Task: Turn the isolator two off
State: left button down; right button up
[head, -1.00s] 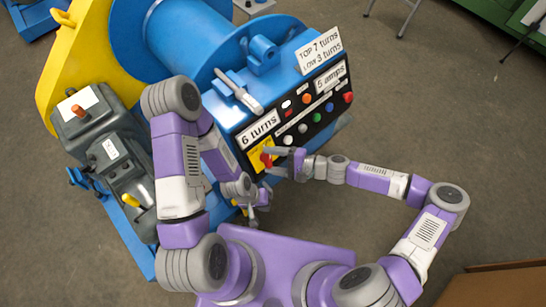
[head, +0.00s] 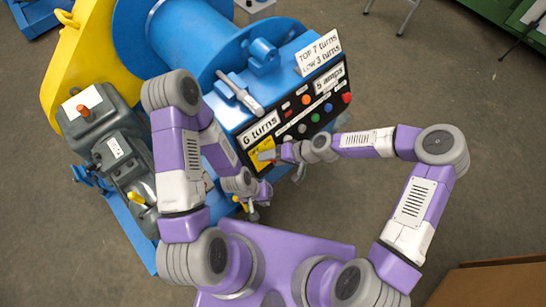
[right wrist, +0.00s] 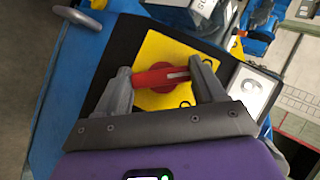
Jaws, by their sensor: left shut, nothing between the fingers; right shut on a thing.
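A red rotary handle (right wrist: 152,77) sits on a yellow plate (right wrist: 152,48) on the black panel, clear in the right wrist view. My right gripper (head: 270,155) is shut on the red handle, with one grey finger at each end of it. In the right wrist view the handle lies nearly level across the picture, slightly tilted. In the head view my right gripper largely hides it. The number of this isolator cannot be read. My left gripper (head: 253,212) is shut and empty, below the panel and apart from it.
A grey gearbox (head: 115,150) is at left.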

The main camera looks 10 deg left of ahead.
jog(key=shift+n+t+h, duration=0.3)
jog(key=shift+n+h, duration=0.3)
jog(key=shift+n, duration=0.2)
jog(key=o, duration=1)
jog(key=shift+o, duration=0.2)
jog(key=shift+r, duration=0.1)
jog(key=p+v, duration=0.2)
jog(key=v, duration=0.5)
jog(key=shift+d+r, duration=0.15)
jog(key=shift+r, duration=0.05)
jog(key=s+d+f+m+h, duration=0.4)
jog(key=s+d+f+m, duration=0.3)
jog(key=s+d+f, duration=0.5)
jog(key=shift+d+f+t, duration=0.3)
jog(key=shift+d, duration=0.7)
